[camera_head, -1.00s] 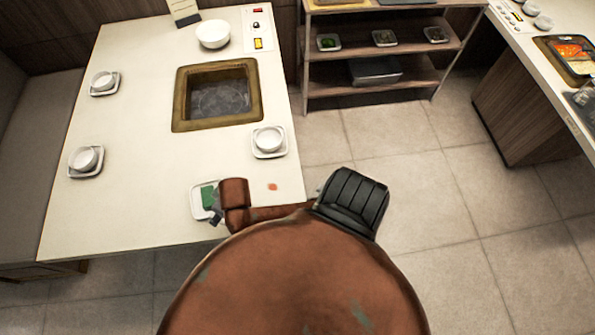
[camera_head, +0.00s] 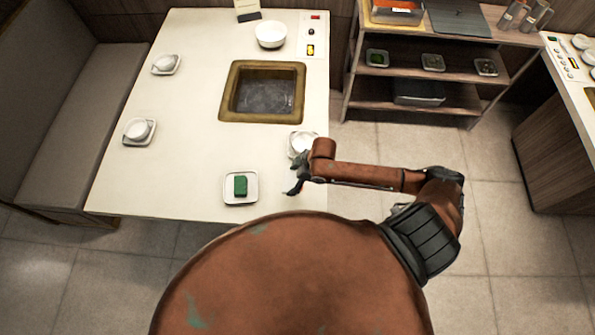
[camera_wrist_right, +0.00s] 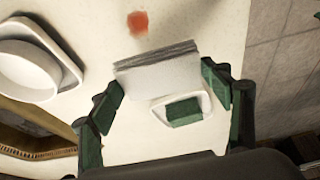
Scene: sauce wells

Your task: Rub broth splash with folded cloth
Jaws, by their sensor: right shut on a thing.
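The folded cloth (camera_wrist_right: 157,68), a whitish layered pad, sits between the fingers of my right gripper (camera_wrist_right: 160,92) in the wrist view. My right gripper (camera_head: 297,178) is shut on it, above the table's near right part in the head view. The cloth cannot be made out in the head view. The broth splash (camera_wrist_right: 138,22) is a small orange-red spot on the pale tabletop, just beyond the cloth in the wrist view. It does not show in the head view, where my gripper and arm cover that area. My left gripper is out of view.
A white tray (camera_head: 229,199) with a green block (camera_head: 240,186) stands at the table's near edge. A bowl on a saucer (camera_wrist_right: 28,70) is close by. The table (camera_head: 185,190) has a sunken brown-framed well (camera_head: 225,92). Shelves (camera_head: 350,90) stand at the back right.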

